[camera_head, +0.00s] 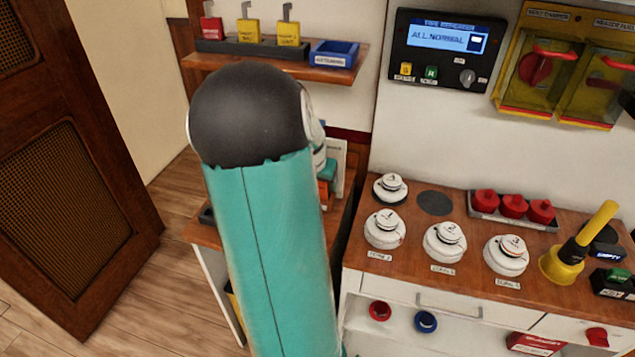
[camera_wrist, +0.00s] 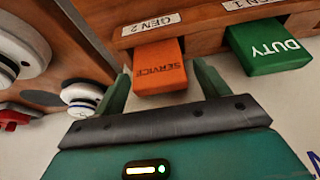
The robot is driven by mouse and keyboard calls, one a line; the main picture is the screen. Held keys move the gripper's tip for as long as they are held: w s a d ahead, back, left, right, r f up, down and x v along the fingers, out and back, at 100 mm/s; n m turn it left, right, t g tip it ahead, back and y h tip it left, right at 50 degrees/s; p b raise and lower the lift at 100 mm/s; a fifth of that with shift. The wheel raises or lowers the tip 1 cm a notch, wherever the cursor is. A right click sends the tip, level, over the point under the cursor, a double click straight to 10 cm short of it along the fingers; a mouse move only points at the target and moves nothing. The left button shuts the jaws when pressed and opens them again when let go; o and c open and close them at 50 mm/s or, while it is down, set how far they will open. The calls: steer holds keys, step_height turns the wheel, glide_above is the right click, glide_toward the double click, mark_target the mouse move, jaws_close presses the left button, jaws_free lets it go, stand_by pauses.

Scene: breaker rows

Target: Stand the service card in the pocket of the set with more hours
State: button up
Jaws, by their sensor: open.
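The orange service card (camera_wrist: 160,68) shows in the wrist view, sticking out of the wooden board (camera_wrist: 195,22) at the label GEN 2 (camera_wrist: 150,24). A green card marked DUTY (camera_wrist: 268,47) sticks out beside it at the label GEN 1 (camera_wrist: 250,4). My gripper (camera_wrist: 163,84) is open, with one green finger on either side of the service card. I cannot tell whether the fingers touch it. In the head view my arm hides most of this spot; only a bit of orange (camera_head: 323,194) shows past it. No hour readings are legible.
Round white detectors (camera_head: 445,242) stand on the wooden counter (camera_head: 395,268) to the right, with red caps in a tray (camera_head: 512,224) and a yellow plunger-like tool (camera_head: 575,250). A shelf (camera_head: 270,62) holds tags and a blue bin (camera_head: 334,54). Open floor (camera_head: 130,285) lies left.

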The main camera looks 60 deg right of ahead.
steer(key=v, duration=1.2)
steer(key=shift+a, duration=0.1)
steer(key=w+a+r+n+t+y, duration=0.15)
steer(key=w+a+n, duration=0.3)
steer(key=a, duration=0.65)
steer(key=w+a+r+n+t+y, duration=0.1)
steer(key=w+a+r+n+t, duration=0.3)
steer(key=a, duration=0.7)
steer(key=s+a+n+y, duration=0.2)
steer(key=s+a+n, duration=0.2)
steer(key=a, duration=1.8)
steer(key=n, duration=0.3)
steer(key=shift+a+n, duration=0.25)
steer(key=shift+n, duration=0.1)
steer(key=shift+s+g, duration=0.1)
steer(key=shift+g, duration=0.15)
